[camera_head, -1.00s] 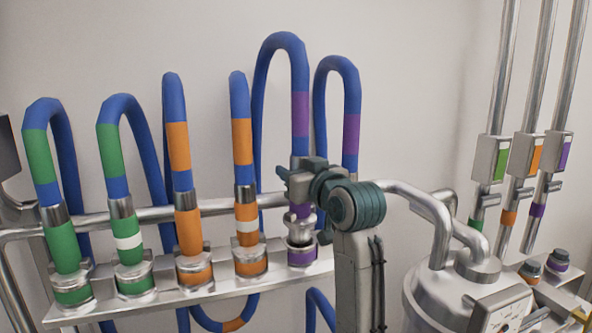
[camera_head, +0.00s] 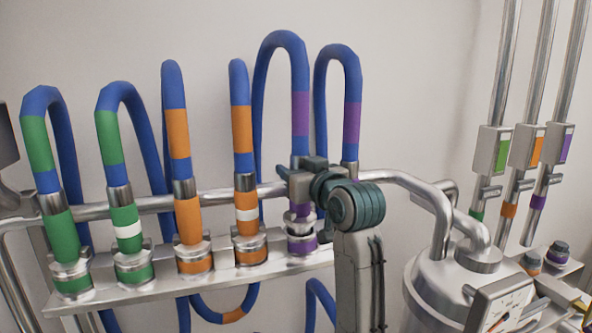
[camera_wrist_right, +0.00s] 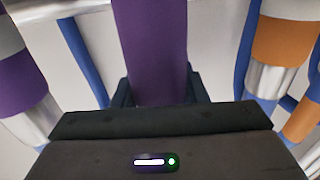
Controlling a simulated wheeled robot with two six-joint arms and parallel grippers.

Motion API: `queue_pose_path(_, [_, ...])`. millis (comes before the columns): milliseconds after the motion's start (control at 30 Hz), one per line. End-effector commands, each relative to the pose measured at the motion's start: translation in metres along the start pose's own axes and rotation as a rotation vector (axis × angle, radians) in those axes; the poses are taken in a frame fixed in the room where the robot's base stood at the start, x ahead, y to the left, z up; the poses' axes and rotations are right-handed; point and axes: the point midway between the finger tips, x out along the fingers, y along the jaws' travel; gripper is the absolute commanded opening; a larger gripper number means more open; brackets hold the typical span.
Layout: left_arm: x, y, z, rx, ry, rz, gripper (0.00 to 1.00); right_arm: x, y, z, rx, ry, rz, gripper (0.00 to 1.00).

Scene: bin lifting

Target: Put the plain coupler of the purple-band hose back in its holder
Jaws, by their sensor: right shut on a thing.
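My right gripper (camera_head: 308,182) is shut on the plain purple coupler (camera_head: 299,208) of a blue hose with a purple band (camera_head: 300,113). The coupler stands roughly upright over the purple-ringed holder (camera_head: 301,244) at the right end of the rack. Some silver shows between the coupler's purple body and the holder; I cannot tell how far in it sits. In the right wrist view the held purple coupler (camera_wrist_right: 152,50) fills the middle between the fingers. Another purple coupler (camera_wrist_right: 22,85) shows at left there. My left gripper is not in view.
Green and orange couplers (camera_head: 187,220) stand in the rack (camera_head: 110,292) to the left. A second purple-band hose (camera_head: 351,122) hangs close to the right, its lower part hidden behind my arm. A metal tank (camera_head: 425,290) with pipes and a gauge stands at right.

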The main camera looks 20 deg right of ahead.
Motion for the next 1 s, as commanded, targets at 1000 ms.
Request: queue_pose_path(1000, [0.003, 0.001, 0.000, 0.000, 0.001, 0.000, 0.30, 0.000, 0.000, 0.010, 0.000, 0.003, 0.000, 0.04])
